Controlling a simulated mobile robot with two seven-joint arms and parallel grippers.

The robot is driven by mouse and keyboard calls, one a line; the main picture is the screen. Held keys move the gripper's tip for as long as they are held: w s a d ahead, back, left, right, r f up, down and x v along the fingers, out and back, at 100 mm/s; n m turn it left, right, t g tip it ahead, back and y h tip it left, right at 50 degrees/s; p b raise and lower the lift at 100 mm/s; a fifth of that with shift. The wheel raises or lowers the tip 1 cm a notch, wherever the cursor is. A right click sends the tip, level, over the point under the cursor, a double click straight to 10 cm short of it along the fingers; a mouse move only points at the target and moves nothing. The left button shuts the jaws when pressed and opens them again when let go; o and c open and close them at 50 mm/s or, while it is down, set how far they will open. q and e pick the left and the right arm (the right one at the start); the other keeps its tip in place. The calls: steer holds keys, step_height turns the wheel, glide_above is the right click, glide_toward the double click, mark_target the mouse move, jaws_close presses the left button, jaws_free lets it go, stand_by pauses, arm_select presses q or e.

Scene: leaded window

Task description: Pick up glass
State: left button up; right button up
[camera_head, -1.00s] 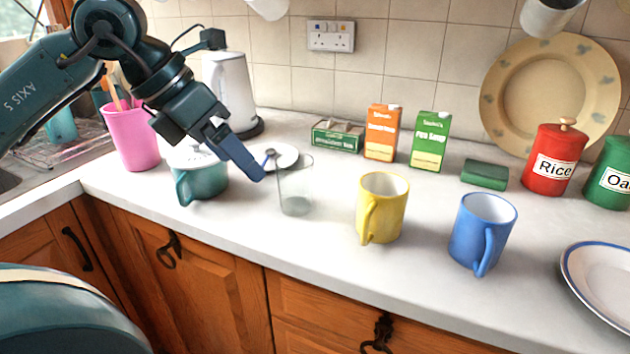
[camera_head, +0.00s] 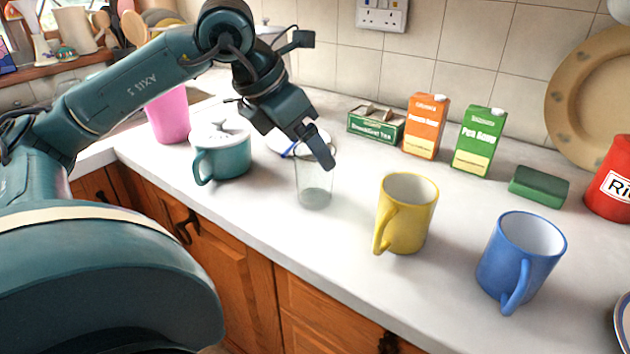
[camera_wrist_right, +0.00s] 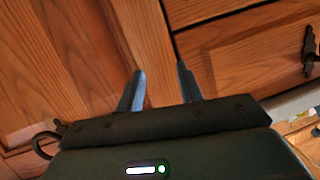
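The clear glass (camera_head: 314,192) stands upright on the white counter, left of the yellow mug, in the head view. My left gripper (camera_head: 308,153) is at the glass's rim, pointing down. Its fingers look apart: one dark finger crosses the near right side of the rim, and a bluish fingertip shows at the left of the rim. I cannot tell whether either finger touches the glass. My right gripper (camera_wrist_right: 160,85) is open and empty in the right wrist view, facing wooden cupboard fronts.
A teal lidded pot (camera_head: 222,152) stands close left of the glass. A yellow mug (camera_head: 410,215) and a blue mug (camera_head: 520,255) stand to the right. A green tea box (camera_head: 376,125) and cartons, orange (camera_head: 425,128) and green (camera_head: 478,142), are behind. Counter in front of the glass is clear.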

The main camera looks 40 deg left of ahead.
arm_select(q)
steer(key=x, duration=0.5)
steer(key=shift+w+a+p, duration=0.1)
steer(key=shift+w+p, duration=0.15)
steer(key=shift+p, duration=0.1)
steer(key=c, duration=1.2)
